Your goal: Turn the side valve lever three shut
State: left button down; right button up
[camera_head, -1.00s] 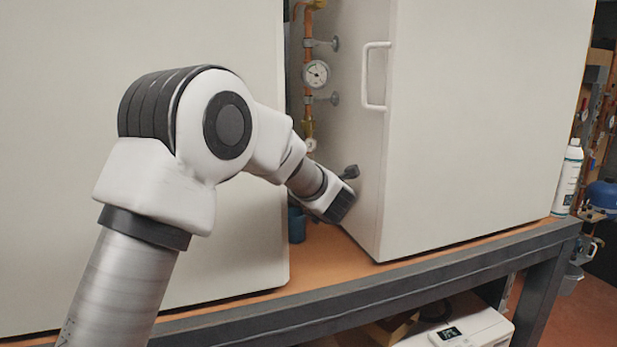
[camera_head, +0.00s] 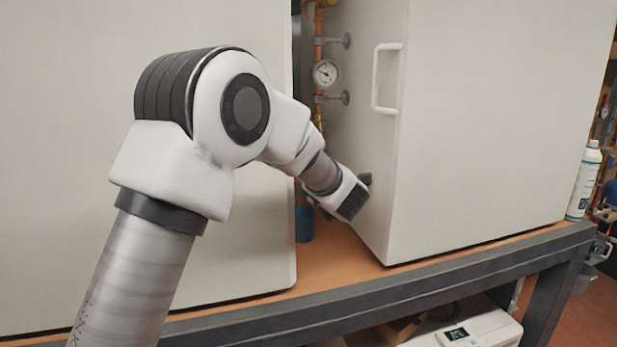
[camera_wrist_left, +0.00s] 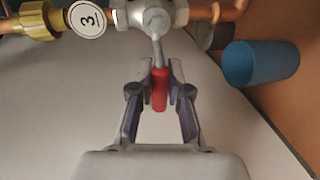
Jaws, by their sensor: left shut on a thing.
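The side valve lever three, a grey lever with a red grip (camera_wrist_left: 159,90), shows in the left wrist view below its valve body (camera_wrist_left: 152,14). A round white tag with a 3 (camera_wrist_left: 87,18) hangs beside the valve on the copper pipe. My left gripper (camera_wrist_left: 160,88) is shut on the red grip, with a finger on each side. The lever stands roughly square to the pipe in this view. In the head view my left arm (camera_head: 245,110) reaches into the gap between two white cabinets, and the lever and fingers are hidden there. My right gripper is not in view.
The right cabinet (camera_head: 490,120) with its handle (camera_head: 385,78) stands close beside my wrist; the left cabinet (camera_head: 60,120) is behind my arm. A pressure gauge (camera_head: 326,73) is above the wrist. A blue cup-like piece (camera_wrist_left: 260,63) sits near the pipe.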

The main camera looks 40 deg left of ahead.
pick_arm(q)
jog(key=c, duration=1.1)
grip_release()
jog(key=shift+a+r, duration=0.15)
jog(key=shift+r, duration=0.05)
jog(key=shift+w+a+f, duration=0.1)
jog(key=shift+a+f, duration=0.15)
jog(key=shift+a, duration=0.05)
jog(key=v, duration=1.2)
jog(key=shift+w, duration=0.1)
jog(key=c, duration=0.3)
jog(key=shift+c, duration=0.2)
jog(key=shift+d+r, duration=0.1)
jog(key=shift+d, duration=0.05)
